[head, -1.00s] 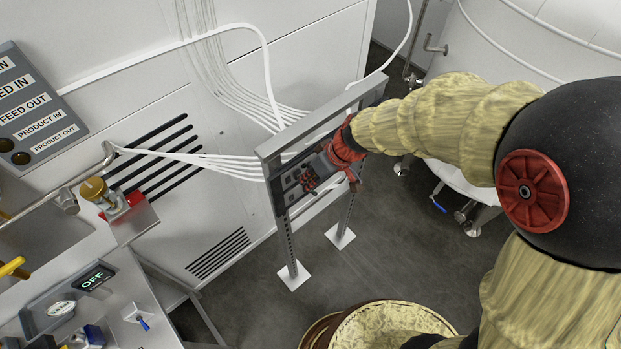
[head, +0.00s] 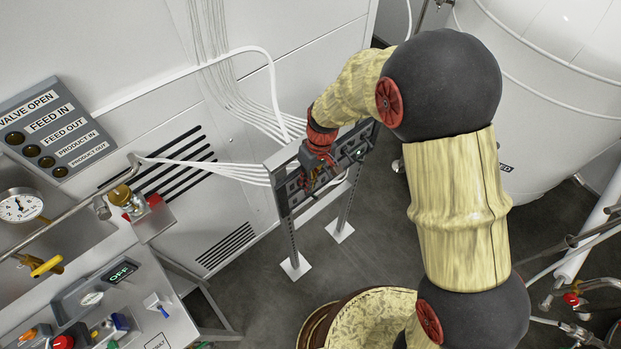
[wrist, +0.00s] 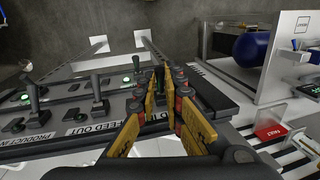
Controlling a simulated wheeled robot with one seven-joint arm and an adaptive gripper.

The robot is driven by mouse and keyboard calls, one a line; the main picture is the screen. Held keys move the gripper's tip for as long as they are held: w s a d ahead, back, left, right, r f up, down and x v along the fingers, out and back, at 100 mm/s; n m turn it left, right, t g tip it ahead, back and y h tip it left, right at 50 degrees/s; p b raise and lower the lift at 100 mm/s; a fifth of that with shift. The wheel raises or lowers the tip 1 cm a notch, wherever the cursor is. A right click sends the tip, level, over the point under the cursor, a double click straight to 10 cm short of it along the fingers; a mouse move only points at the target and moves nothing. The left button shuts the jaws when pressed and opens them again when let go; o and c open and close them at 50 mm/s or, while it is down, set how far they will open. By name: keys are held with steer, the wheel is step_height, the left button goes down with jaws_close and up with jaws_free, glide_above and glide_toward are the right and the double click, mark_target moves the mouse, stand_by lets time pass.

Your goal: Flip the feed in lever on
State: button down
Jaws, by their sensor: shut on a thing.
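The lever panel (head: 352,150) is a dark board on a grey stand; in the wrist view its face (wrist: 70,108) carries several black levers. The feed in lever (wrist: 159,78) stands between my gripper's fingers (wrist: 166,95), above the partly hidden FEED IN label (wrist: 156,117). My gripper, also in the head view at the panel's left part (head: 311,180), is shut on this lever. The feed out lever (wrist: 97,88) stands just left of it, above the FEED OUT label (wrist: 92,130). The lever's base is partly hidden by the fingers.
A sign board (head: 48,128) with labelled lamps hangs at the left; its lamps look unlit. White hoses (head: 225,168) run to the panel. A control desk with an OFF display (head: 122,272) stands at the lower left. A white tank (head: 545,120) is at the right.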

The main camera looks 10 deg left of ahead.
steer(key=shift+w+a+r+g+h+p, duration=0.2)
steer(key=shift+g+h+p, duration=0.25)
steer(key=shift+p, duration=0.2)
steer(key=c, duration=1.9)
jaws_free()
steer(key=v, duration=1.2)
steer(key=shift+s, duration=0.1)
steer(key=shift+f, duration=0.1)
